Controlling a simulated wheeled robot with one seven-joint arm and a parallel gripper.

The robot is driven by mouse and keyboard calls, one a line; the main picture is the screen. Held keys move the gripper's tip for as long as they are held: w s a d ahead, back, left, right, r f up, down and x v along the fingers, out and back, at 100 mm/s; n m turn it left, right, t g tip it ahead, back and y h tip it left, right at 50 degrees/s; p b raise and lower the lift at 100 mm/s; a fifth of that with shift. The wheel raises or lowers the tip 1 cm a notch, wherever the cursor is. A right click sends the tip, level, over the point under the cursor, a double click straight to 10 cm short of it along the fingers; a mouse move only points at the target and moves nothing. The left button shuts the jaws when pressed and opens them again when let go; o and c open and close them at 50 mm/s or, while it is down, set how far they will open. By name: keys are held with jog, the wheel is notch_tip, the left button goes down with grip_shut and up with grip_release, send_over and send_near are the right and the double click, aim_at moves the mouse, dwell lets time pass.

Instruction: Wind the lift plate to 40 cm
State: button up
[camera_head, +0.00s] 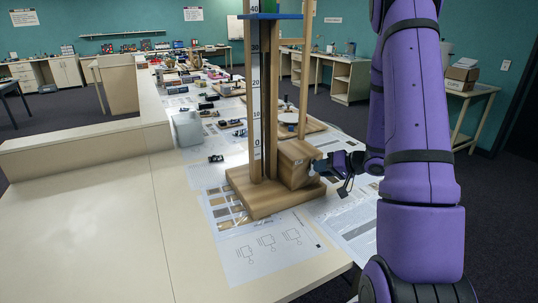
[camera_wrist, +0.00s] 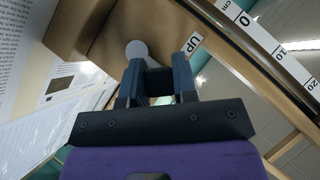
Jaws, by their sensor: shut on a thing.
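The wooden lift tower (camera_head: 262,198) stands on the table with a vertical scale (camera_head: 256,100) marked from 0 up to 40 cm. The blue lift plate (camera_head: 270,16) is high on it, close to the 40 label near the top edge of the picture. A wooden box (camera_head: 294,160) at the tower's foot has a label, which reads UP in the wrist view (camera_wrist: 194,43). My gripper (camera_head: 318,168) is at the right side of this box, shut on the crank handle, mostly hidden by the fingers. A pale round disc (camera_wrist: 137,50) shows beside the fingers in the wrist view.
Printed sheets (camera_head: 262,246) lie in front of the tower. A grey container (camera_head: 187,129) and several small items stand behind it to the left. The front left tabletop (camera_head: 85,240) is bare. My arm fills the right side.

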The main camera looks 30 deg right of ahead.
jog(key=o, duration=1)
jog(key=shift+o, duration=0.2)
jog(key=v, duration=0.8)
jog(key=s+a+r+n+g+y, duration=0.15)
jog(key=a+r+g, duration=0.25)
jog(key=a+r, duration=0.45)
jog(key=s+a+r+n+g+y, duration=0.1)
jog(key=s+a+r+n+g, duration=0.3)
jog(key=a, duration=0.7)
jog(key=s+a+r+t+h, duration=0.2)
jog(key=s+a+r+h, duration=0.5)
jog(key=s+r, duration=0.3)
jog(key=shift+s+a+h, duration=0.2)
jog(key=shift+s+h, duration=0.45)
jog(key=shift+s, duration=0.45)
